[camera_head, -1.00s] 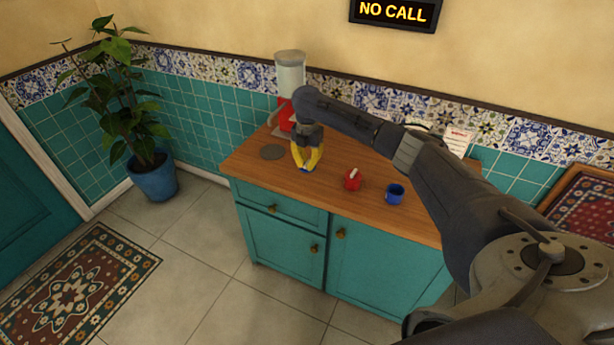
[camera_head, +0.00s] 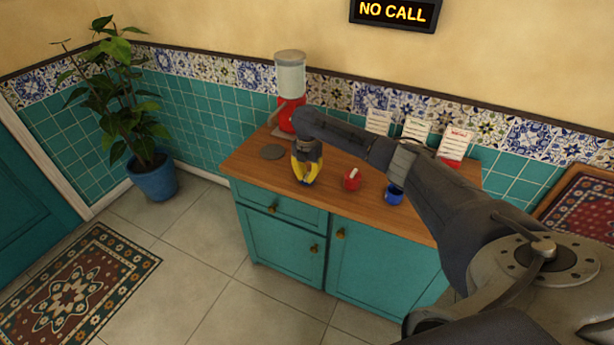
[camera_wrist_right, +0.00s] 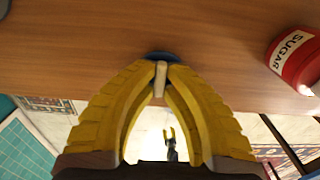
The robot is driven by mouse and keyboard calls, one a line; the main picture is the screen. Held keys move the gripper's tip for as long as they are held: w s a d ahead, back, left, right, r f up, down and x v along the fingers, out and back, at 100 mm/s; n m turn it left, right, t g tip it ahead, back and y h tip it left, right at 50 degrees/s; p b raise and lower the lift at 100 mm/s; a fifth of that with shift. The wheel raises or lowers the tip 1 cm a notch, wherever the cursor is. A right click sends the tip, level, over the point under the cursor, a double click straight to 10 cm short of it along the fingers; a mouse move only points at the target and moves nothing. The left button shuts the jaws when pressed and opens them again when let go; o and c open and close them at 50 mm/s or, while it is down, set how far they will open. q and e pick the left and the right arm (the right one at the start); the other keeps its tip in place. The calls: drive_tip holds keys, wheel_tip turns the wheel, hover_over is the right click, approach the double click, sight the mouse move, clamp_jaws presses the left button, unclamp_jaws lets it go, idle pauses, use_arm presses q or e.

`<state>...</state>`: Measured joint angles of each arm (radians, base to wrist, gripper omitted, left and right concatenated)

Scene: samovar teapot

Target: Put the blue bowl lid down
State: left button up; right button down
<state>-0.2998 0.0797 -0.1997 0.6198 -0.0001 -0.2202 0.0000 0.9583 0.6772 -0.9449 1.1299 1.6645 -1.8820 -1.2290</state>
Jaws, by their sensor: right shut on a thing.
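My right gripper (camera_head: 306,181) is shut on the pale knob (camera_wrist_right: 161,78) of the blue lid. It points down over the front part of the wooden counter. The blue lid (camera_wrist_right: 158,56) shows as a dark blue edge beyond the fingertips in the right wrist view; the fingers hide most of it. I cannot tell whether it touches the counter. The blue bowl (camera_head: 393,197) stands to the right on the counter, its top partly hidden by my right arm.
A red sugar pot (camera_head: 352,181) stands between my right gripper and the blue bowl; it also shows in the right wrist view (camera_wrist_right: 297,60). A grey disc (camera_head: 272,152) lies to the left. A red dispenser (camera_head: 290,90) stands behind. The counter's front edge is close.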

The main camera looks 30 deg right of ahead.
drive_tip(key=shift+f, duration=0.2)
drive_tip(key=c, duration=1.5)
unclamp_jaws()
